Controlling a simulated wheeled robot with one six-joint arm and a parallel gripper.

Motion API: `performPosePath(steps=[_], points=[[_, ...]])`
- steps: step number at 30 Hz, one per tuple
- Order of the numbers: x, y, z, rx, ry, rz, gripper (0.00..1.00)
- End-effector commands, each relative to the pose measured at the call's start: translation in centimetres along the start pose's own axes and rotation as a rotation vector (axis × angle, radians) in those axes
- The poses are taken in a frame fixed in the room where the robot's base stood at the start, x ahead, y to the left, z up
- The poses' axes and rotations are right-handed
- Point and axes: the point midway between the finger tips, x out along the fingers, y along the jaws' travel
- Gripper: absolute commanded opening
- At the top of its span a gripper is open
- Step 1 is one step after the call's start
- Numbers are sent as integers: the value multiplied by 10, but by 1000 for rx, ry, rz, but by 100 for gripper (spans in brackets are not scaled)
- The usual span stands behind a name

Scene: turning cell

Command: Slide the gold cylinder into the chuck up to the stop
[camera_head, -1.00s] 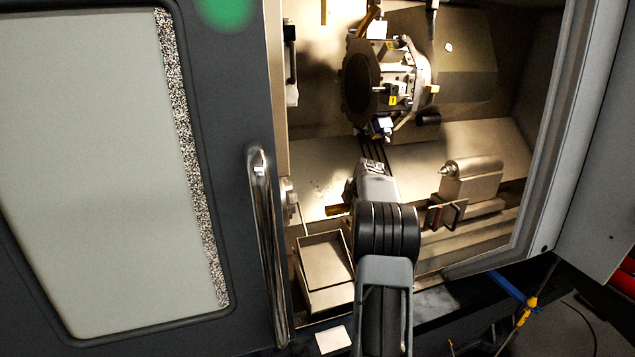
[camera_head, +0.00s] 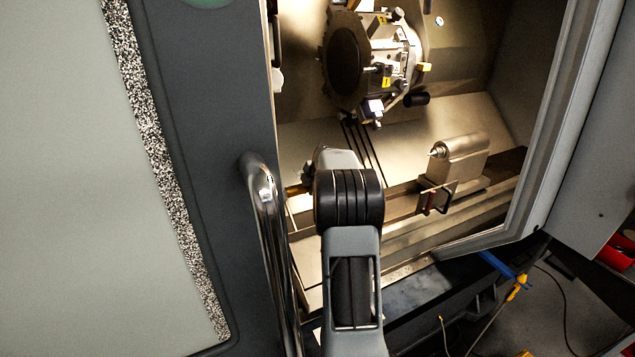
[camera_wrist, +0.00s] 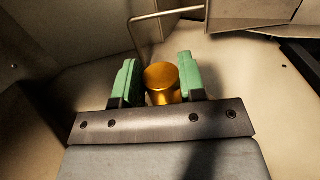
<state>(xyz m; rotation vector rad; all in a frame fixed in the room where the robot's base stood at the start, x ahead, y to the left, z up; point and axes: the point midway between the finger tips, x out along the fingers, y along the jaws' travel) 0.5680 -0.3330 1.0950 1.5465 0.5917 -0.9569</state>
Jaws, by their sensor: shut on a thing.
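The gold cylinder (camera_wrist: 162,84) stands between the green fingers of my gripper (camera_wrist: 158,80) in the wrist view, with its round end face showing. The gripper is shut on it. In the head view a small gold-coloured bit (camera_head: 297,190) shows left of my wrist, by the door edge; it looks like the cylinder's end. The gripper fingers are hidden there behind my arm. The chuck is not clearly visible in either view now, so I cannot tell how the cylinder lies relative to it.
The grey door (camera_head: 205,150) with its upright metal handle (camera_head: 265,240) stands close left of my arm. The tool turret (camera_head: 375,60) hangs above and behind. The tailstock (camera_head: 455,160) stands to the right. A thin bent rod (camera_wrist: 165,14) lies beyond the cylinder in the wrist view.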

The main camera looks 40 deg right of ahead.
Motion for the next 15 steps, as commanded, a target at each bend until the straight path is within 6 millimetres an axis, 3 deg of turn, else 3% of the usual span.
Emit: performPosePath(steps=[15], points=[[-2, 1, -37, 0, -3, 0, 0]])
